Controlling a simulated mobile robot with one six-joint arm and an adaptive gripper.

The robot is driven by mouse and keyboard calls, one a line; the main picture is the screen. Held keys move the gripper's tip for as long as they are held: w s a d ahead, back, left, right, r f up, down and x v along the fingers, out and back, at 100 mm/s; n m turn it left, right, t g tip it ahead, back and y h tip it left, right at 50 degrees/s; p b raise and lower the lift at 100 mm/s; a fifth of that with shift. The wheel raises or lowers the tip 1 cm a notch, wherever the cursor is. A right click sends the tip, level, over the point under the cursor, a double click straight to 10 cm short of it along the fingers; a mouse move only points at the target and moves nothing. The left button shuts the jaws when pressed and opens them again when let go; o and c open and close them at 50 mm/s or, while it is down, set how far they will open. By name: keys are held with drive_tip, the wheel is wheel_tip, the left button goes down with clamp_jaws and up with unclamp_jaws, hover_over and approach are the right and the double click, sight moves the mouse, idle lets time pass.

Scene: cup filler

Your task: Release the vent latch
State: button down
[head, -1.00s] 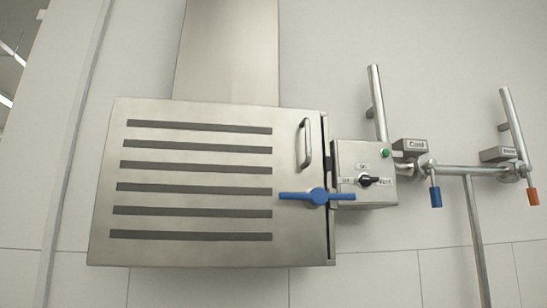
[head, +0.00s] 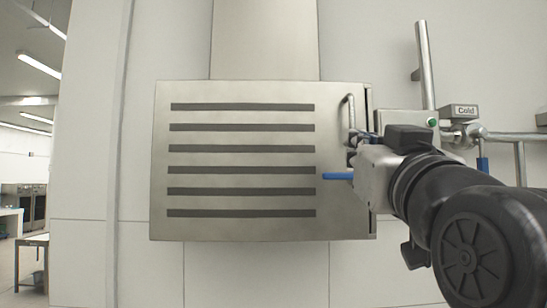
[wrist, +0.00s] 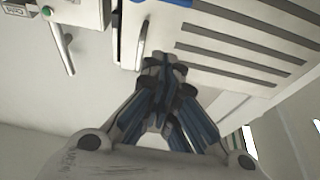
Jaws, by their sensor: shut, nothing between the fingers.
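The vent door (head: 240,150) is a steel panel with several dark slots, and it looks closed. The blue vent latch (head: 337,176) is near its right edge. Its left arm lies level; its hub and right arm are hidden behind my gripper. My gripper (head: 353,150) is in front of the door's right side, by the upright door handle (head: 348,108). In the wrist view my gripper (wrist: 162,62) is shut and empty, its tips close to the door handle (wrist: 143,42). A blue piece of the latch (wrist: 178,2) shows at the top edge. Contact cannot be told.
A control box (head: 405,122) with a green button (head: 432,122) is right of the door, partly covered by my arm. A cold-water valve (head: 462,122) and pipes are further right. A duct (head: 262,40) rises above the door. The room's left side is open.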

sight(341, 160)
drive_tip(key=p+x, duration=0.3)
drive_tip(key=x, duration=0.7)
wheel_tip(341, 160, down, 4)
drive_tip(key=shift+f+b, duration=0.1)
drive_tip(key=shift+b, duration=0.2)
drive_tip(key=shift+s, duration=0.1)
